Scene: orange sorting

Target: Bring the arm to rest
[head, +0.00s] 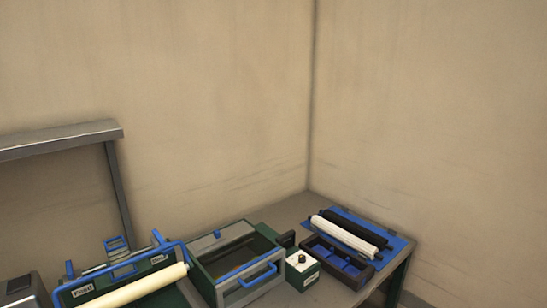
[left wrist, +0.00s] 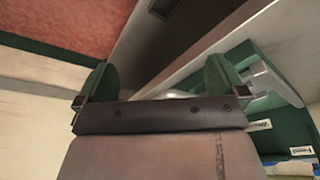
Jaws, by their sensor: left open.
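My left gripper (left wrist: 160,72) shows in the left wrist view, with its two green fingertips spread wide apart. It is open, and I see nothing clearly held between the fingers. A small pale, rounded patch shows just behind the gripper's dark bar; I cannot tell what it is. Neither of my grippers shows in the head view. My right gripper is in no view.
In the head view a bench (head: 295,209) stands in the room corner. It carries a green box with a blue handle (head: 258,275), a small knobbed box (head: 302,270), a dark tray (head: 340,262) and a white roller (head: 345,236). A grey frame (head: 60,138) stands left.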

